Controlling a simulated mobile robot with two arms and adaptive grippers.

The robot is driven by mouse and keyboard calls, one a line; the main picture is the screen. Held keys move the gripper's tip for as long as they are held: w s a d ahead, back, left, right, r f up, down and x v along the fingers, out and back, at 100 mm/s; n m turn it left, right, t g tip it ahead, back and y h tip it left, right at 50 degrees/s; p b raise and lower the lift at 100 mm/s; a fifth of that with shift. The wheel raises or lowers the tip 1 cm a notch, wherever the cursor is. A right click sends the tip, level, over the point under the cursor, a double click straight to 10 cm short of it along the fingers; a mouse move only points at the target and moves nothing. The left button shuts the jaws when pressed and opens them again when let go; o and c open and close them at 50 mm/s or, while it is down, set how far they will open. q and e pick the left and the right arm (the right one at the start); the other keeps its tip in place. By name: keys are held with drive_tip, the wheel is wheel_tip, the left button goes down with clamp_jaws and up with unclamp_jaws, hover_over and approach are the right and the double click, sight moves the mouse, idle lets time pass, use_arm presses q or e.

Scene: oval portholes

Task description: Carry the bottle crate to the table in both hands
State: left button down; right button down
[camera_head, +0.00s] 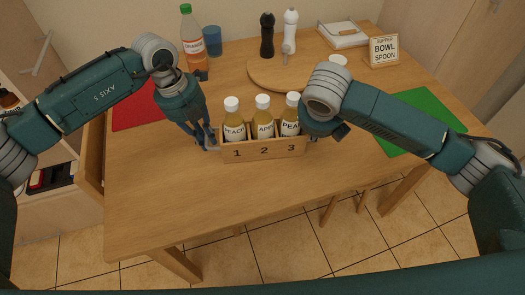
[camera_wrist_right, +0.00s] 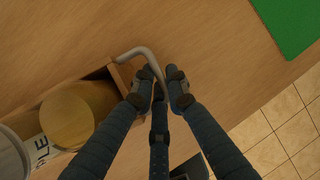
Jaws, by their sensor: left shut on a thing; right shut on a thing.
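The wooden bottle crate (camera_head: 264,149), marked 1, 2, 3, is at the table's near middle, upright. It holds three juice bottles with white caps: peach (camera_head: 233,122), one partly readable as "AP" (camera_head: 264,120), and pear (camera_head: 290,118). My left gripper (camera_head: 209,143) is shut on the crate's left handle. My right gripper is mostly hidden behind its own arm in the head view. In the right wrist view my right gripper (camera_wrist_right: 160,88) is shut on the grey right handle (camera_wrist_right: 143,54) of the crate. The wooden table (camera_head: 180,210) lies under the crate; whether they touch is unclear.
Behind the crate stand an orange bottle (camera_head: 194,45), a blue cup (camera_head: 212,41), a round board (camera_head: 270,75) with black and white mills, and a sign (camera_head: 383,50). A red mat (camera_head: 135,112) lies left, a green mat (camera_head: 425,115) right. The front tabletop is clear.

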use_arm(q)
drive_tip(key=c, duration=2)
unclamp_jaws()
drive_tip(key=shift+f, duration=0.1)
use_arm(e)
drive_tip(key=c, duration=2)
unclamp_jaws()
drive_tip(key=shift+f, duration=0.1)
use_arm(q)
drive_tip(key=shift+o, duration=1.3)
use_arm(e)
drive_tip(key=shift+o, duration=1.3)
use_arm(q)
drive_tip(key=shift+s, duration=0.1)
use_arm(e)
drive_tip(key=shift+s, duration=0.1)
use_arm(q)
wheel_tip(320, 180, up, 12)
drive_tip(key=a, duration=0.2)
drive_tip(key=shift+a, duration=0.15)
use_arm(e)
drive_tip(key=v, duration=1.2)
use_arm(q)
drive_tip(key=shift+s+f, duration=0.1)
use_arm(e)
drive_tip(key=shift+a, duration=0.1)
